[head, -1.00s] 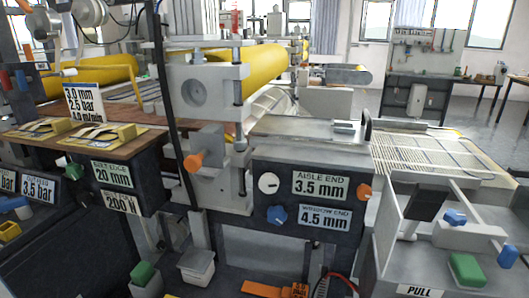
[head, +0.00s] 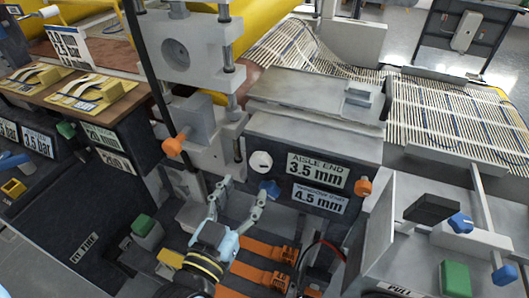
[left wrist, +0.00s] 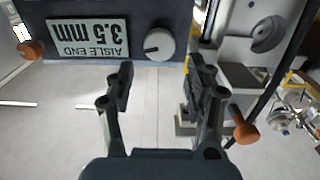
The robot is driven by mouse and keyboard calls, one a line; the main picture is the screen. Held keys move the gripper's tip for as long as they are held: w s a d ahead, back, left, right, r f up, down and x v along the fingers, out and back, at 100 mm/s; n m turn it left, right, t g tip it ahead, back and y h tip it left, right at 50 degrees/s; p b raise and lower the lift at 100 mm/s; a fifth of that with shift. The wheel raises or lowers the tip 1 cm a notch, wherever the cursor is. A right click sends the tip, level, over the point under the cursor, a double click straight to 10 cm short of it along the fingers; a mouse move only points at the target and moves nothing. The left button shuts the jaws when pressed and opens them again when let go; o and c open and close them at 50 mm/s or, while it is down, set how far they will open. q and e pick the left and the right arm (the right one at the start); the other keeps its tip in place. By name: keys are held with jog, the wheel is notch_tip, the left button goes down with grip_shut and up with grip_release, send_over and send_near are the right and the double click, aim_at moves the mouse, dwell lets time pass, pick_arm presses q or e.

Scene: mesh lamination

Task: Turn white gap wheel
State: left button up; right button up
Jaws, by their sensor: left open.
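The white gap wheel (head: 260,162) is a small round knob on the dark panel, left of the "AISLE END 3.5 mm" label (head: 318,171). In the left wrist view, which is upside down, the white wheel (left wrist: 159,44) shows with a dark pointer mark. My left gripper (head: 244,187) is open and empty, below the wheel in the head view. In the left wrist view its fingers (left wrist: 160,82) are apart, with the wheel beyond and between their tips, not touched. The blue wheel (head: 269,187) is close behind one fingertip, partly hidden. My right gripper is not in view.
An orange knob (head: 174,145) juts out to the left and another orange knob (head: 364,187) is right of the labels. Orange straps (head: 265,252) lie below the panel. A grey unit with a green button (head: 454,278) stands at the right.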

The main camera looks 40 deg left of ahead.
aim_at(259, 166)
pick_arm(q)
jog(key=b+x, duration=0.1)
jog(key=x, duration=0.4)
jog(key=shift+w, duration=0.25)
jog(key=x, duration=0.3)
jog(key=shift+w, duration=0.4)
jog(key=shift+c, duration=2)
jog(key=c, duration=0.5)
jog(key=n+b, duration=0.1)
jog(key=n, duration=0.4)
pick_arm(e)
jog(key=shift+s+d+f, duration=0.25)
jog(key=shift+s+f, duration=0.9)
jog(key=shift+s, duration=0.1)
